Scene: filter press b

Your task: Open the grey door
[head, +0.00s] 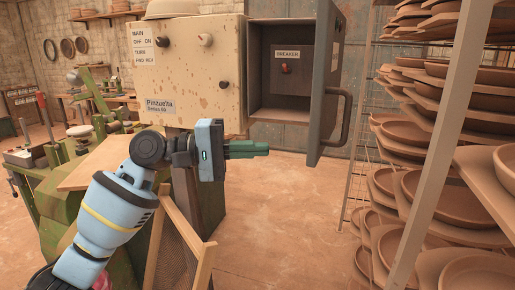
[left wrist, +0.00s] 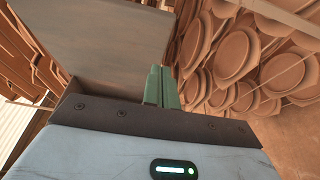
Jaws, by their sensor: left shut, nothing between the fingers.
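The grey door (head: 323,80) stands swung open on the right side of the control box, with its dark handle (head: 345,118) on its right face. In the left wrist view the shut fingers (left wrist: 161,88) show beside a flat grey surface (left wrist: 110,40), probably the door. Whether they touch it is unclear. My right gripper is out of view.
The beige box (head: 190,75) carries knobs and labels left of the compartment. A rack of brown dishes (head: 425,130) stands close on the right. A wooden frame (head: 185,240) stands below my left arm. The floor beneath the door is clear.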

